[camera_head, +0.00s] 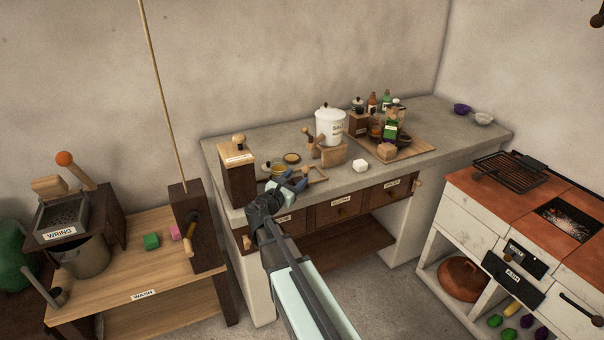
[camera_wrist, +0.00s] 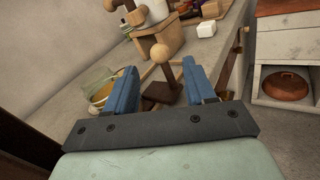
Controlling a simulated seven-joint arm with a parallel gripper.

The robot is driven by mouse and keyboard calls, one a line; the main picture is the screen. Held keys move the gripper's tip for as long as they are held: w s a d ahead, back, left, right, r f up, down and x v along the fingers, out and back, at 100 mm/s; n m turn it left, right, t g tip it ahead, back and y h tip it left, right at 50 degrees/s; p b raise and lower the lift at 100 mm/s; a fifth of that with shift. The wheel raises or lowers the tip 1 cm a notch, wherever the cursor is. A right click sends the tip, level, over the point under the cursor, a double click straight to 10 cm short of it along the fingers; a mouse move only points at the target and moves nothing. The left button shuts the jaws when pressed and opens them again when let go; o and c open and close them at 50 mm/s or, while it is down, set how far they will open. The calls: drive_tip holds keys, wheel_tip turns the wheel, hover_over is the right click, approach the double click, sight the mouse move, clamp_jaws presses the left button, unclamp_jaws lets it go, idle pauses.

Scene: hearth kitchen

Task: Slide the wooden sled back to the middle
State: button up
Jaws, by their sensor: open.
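In the wrist view, a dark wooden piece with a flat base (camera_wrist: 159,92) and an upright post topped by a round, light wooden knob (camera_wrist: 160,53) stands on the counter; it looks like the sled. My gripper (camera_wrist: 160,84) is open, its blue fingers on either side of the base and post in the picture. I cannot tell whether they touch. In the head view, my gripper (camera_head: 291,186) is low over the counter's front left part, beside a light wooden frame (camera_head: 318,175). My gripper partly hides this spot, and the sled is not clear there.
A wooden box (camera_head: 333,155) and a white canister (camera_head: 329,126) stand behind. A white cube (camera_head: 360,165) lies right.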

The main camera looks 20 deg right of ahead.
drive_tip(key=v, duration=0.6)
drive_tip(key=shift+s+m, duration=0.1)
drive_tip(key=shift+m, duration=0.2)
drive_tip(key=s+a+f+m+g+y, duration=0.35)
drive_tip(key=s+f+m, duration=0.3)
drive_tip(key=f, duration=0.25)
drive_tip(key=s+a+f+m+g+y, duration=0.25)
drive_tip(key=s+f+m+y, duration=0.2)
drive_tip(key=f+m, duration=0.4)
drive_tip(key=s+a+f+m+g+y, duration=0.35)
drive_tip(key=s+f+m, duration=0.2)
drive_tip(key=f, duration=0.55)
drive_tip(key=s+a+f+g+y, duration=0.1)
drive_tip(key=s+f+g, duration=0.1)
drive_tip(key=s+f, duration=0.4)
drive_tip(key=s+a+f+m+g+y, duration=0.1)
drive_tip(key=s+f, duration=0.6)
drive_tip(key=s, duration=0.8)
drive_tip(key=s+a+f+g+y, duration=0.1)
drive_tip(key=s+f+g, duration=0.3)
drive_tip(key=s, duration=0.7)
wheel_tip(320, 180, down, 3)
drive_tip(key=shift+s+a+r, duration=0.15)
drive_tip(key=shift+s+a, duration=0.15)
drive_tip(key=shift+a, duration=0.5)
